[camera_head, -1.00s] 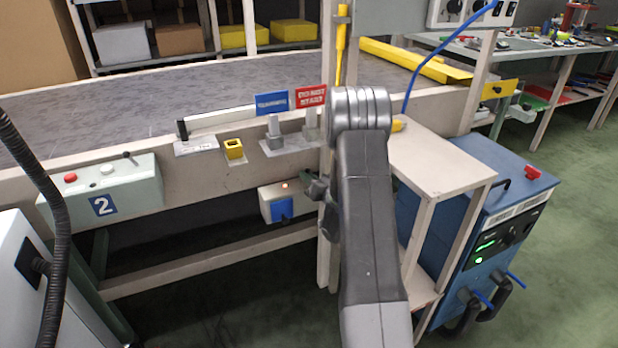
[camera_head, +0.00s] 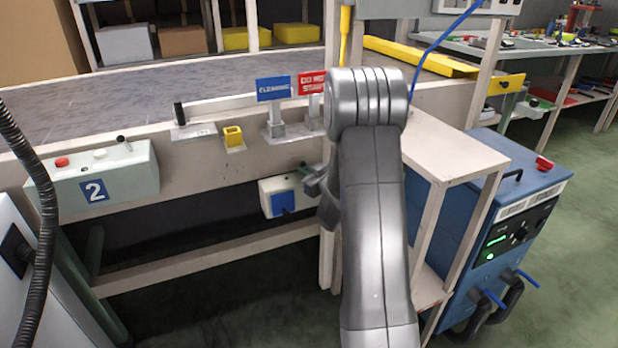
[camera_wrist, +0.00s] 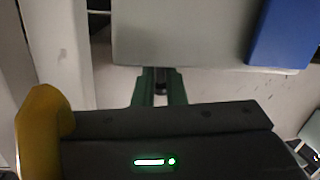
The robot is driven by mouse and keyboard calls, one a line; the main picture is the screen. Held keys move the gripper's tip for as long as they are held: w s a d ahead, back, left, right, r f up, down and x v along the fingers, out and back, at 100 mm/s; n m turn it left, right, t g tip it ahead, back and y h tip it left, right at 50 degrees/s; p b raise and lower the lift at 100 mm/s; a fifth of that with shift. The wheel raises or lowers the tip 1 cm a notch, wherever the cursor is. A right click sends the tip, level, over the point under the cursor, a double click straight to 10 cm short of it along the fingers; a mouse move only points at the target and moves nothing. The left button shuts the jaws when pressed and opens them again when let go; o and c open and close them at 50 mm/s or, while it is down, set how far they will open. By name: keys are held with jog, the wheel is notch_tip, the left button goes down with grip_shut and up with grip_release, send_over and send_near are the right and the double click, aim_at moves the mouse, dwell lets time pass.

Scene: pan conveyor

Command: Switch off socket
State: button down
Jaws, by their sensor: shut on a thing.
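The socket (camera_head: 267,196) is a pale box with a blue cover (camera_head: 283,202), mounted low under the conveyor edge. No lit lamp shows on it. In the wrist view the pale box (camera_wrist: 185,35) fills the top, with the blue cover (camera_wrist: 285,35) at right. My gripper (camera_head: 308,180) is at the box's right side in the head view. In the wrist view its green fingers (camera_wrist: 160,80) are shut on a small dark piece at the box edge. That piece is mostly hidden between the fingers, so its shape and setting are unclear.
A control box marked 2 (camera_head: 97,177) is at left. Signs (camera_head: 273,89) and a yellow holder (camera_head: 233,138) line the conveyor edge. A wooden stand (camera_head: 455,155) and a blue machine (camera_head: 520,195) stand right of my arm. A post is close behind my gripper.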

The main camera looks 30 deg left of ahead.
jog(key=shift+s+a+r+n+b, duration=0.1)
jog(key=shift+a+r+n+b, duration=0.1)
jog(key=shift+n+b, duration=0.3)
jog(key=shift+s+a+r+n+b, duration=0.1)
jog(key=shift+r+n+b, duration=0.05)
jog(key=shift+n+b, duration=0.35)
jog(key=shift+a, duration=0.1)
jog(key=c, duration=1.7)
grip_release()
jog(key=shift+s, duration=0.15)
jog(key=shift+c, duration=0.2)
jog(key=shift+f, duration=0.1)
jog(key=shift+s+d, duration=0.15)
jog(key=shift+d, duration=0.15)
jog(key=p+v, duration=0.3)
jog(key=v, duration=1)
jog(key=shift+s+r, duration=0.15)
jog(key=shift+r, duration=0.15)
jog(key=shift+a, duration=0.1)
